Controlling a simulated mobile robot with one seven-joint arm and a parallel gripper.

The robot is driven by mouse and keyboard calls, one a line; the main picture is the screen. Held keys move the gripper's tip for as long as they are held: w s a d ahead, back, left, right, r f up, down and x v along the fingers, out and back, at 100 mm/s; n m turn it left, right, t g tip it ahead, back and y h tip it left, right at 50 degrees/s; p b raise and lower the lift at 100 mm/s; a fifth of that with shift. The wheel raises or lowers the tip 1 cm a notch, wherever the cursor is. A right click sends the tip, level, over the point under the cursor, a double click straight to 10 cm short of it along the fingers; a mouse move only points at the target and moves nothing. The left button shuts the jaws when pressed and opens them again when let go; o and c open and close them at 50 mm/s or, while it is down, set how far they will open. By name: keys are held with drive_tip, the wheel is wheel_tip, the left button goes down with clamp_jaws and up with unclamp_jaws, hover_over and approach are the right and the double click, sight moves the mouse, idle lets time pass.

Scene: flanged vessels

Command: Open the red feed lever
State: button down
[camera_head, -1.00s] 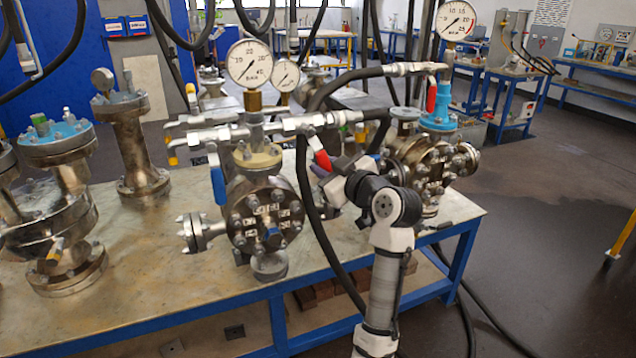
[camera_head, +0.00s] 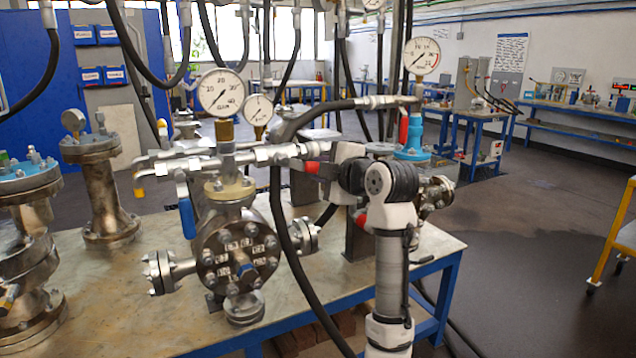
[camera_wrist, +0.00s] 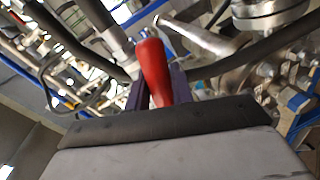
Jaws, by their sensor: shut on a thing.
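The red feed lever (camera_head: 312,168) is on the pipe run to the right of the middle vessel's large gauge. In the head view its red grip is level with the pipe line, and its right part is hidden by my gripper (camera_head: 325,172). In the wrist view the red lever (camera_wrist: 152,70) stands between my gripper's two dark fingers (camera_wrist: 160,92), which are shut on it. The lever's metal pivot end is hard to make out.
The middle flanged vessel (camera_head: 238,258) carries a blue lever (camera_head: 187,212) and a round gauge (camera_head: 221,93). A black hose (camera_head: 290,250) hangs close left of my arm. Another red lever (camera_head: 404,130) is on the right vessel. Open floor lies at the right.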

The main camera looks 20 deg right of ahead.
drive_tip(key=shift+d+r+n+h, duration=0.2)
drive_tip(key=shift+r+n+h, duration=0.2)
drive_tip(key=shift+r+n, duration=0.85)
drive_tip(key=c, duration=1.3)
unclamp_jaws()
drive_tip(key=shift+o, duration=0.2)
drive_tip(key=s+r+b, duration=0.2)
drive_tip(key=s, duration=1.1)
drive_tip(key=shift+s+d+r+b, duration=0.2)
drive_tip(key=shift+s+r+b, duration=0.1)
drive_tip(key=shift+r, duration=0.05)
